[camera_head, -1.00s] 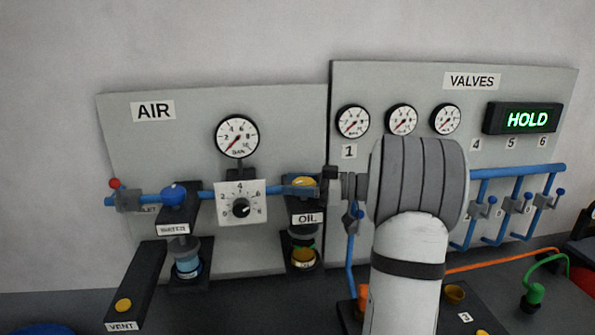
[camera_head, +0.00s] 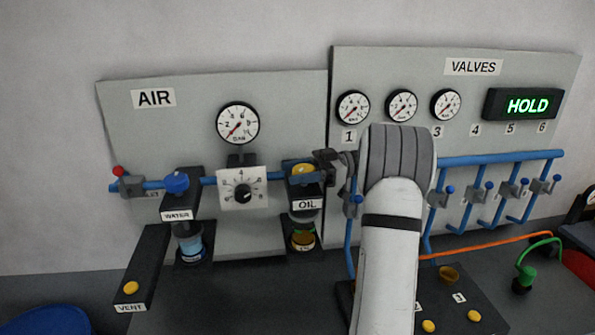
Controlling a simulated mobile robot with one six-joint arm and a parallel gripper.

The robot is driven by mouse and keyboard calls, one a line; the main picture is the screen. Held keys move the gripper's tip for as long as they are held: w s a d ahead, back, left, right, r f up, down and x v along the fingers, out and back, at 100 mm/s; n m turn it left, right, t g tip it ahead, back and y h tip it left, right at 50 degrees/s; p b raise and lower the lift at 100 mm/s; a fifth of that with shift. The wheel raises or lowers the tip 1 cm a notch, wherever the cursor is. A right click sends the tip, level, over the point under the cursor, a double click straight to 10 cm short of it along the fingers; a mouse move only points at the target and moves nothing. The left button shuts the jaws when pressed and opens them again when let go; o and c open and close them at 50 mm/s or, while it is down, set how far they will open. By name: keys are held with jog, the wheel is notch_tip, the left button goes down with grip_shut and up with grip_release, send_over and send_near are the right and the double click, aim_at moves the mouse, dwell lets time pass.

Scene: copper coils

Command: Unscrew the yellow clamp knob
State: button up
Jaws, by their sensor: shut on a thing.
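The yellow clamp knob (camera_head: 303,169) sits on top of the black oil unit (camera_head: 307,204) at the right end of the AIR panel. My gripper (camera_head: 308,166) reaches in from the right and is shut on the knob. The dark gripper body (camera_head: 326,161) stands just right of the knob. The fingers are small and dark here, so their exact contact is hard to see. Below the unit, an amber-coloured oil bowl (camera_head: 303,241) with a green band shows.
Left of the oil unit are the white dial plate (camera_head: 242,188), the blue water knob (camera_head: 176,182) and the red-tipped inlet valve (camera_head: 118,172). A black VENT block (camera_head: 145,265) juts forward with a yellow button. My arm hides part of the VALVES panel (camera_head: 455,95); its display reads HOLD.

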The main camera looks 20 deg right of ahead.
jog(key=shift+r, duration=0.1)
jog(key=o, duration=1)
jog(key=shift+a, duration=0.1)
